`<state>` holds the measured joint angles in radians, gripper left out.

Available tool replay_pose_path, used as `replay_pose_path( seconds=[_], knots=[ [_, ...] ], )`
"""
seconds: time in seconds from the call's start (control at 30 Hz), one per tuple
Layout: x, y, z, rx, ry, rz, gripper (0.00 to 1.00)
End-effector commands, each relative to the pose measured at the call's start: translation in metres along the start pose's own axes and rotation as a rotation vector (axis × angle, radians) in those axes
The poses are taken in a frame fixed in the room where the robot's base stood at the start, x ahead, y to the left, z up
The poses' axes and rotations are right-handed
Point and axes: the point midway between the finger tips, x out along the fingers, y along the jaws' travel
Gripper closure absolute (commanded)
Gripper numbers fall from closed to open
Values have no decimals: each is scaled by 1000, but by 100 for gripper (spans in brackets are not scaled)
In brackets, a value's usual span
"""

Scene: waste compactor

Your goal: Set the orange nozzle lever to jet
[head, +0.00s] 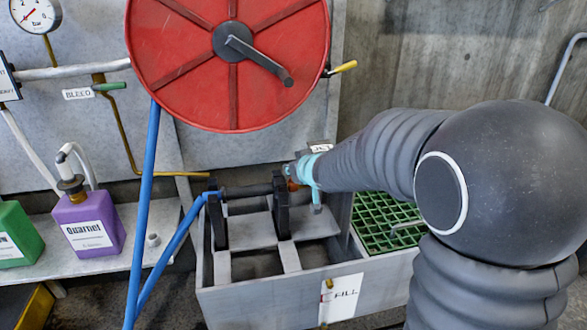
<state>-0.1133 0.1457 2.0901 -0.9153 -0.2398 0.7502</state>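My gripper (308,178) is at the end of my dark grey arm, above the back right of a grey trough (265,300). Its teal fingers point left and down. A small orange-brown piece (292,184), perhaps the orange nozzle lever, shows just left of the fingers, mostly hidden. I cannot tell whether the fingers touch it or are closed on it. A small white label (320,148), partly hidden and too small to read surely, is just above the gripper. Two black upright brackets (281,210) with a dark bar between them stand on the trough, left of the gripper.
A red hose reel (180,70) with a crank hangs above. A blue hose (143,220) runs down on the left. Purple (104,248) and green (18,222) jugs stand on a shelf at left. A green grate (378,212) lies right of the trough, under my arm.

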Motion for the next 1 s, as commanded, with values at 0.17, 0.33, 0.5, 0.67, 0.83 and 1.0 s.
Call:
replay_pose_path(
  seconds=[0.17,0.33,0.5,0.67,0.83,1.0],
  knots=[
    [0,0,0,0,-1,0,60],
    [0,0,0,-1,0,-1,60],
    [-4,0,0,0,1,-1,60],
    [-20,0,-1,-2,3,0,60],
    [-49,0,-1,-3,3,1,60],
    [-75,0,-1,-2,3,0,60]
  ],
)
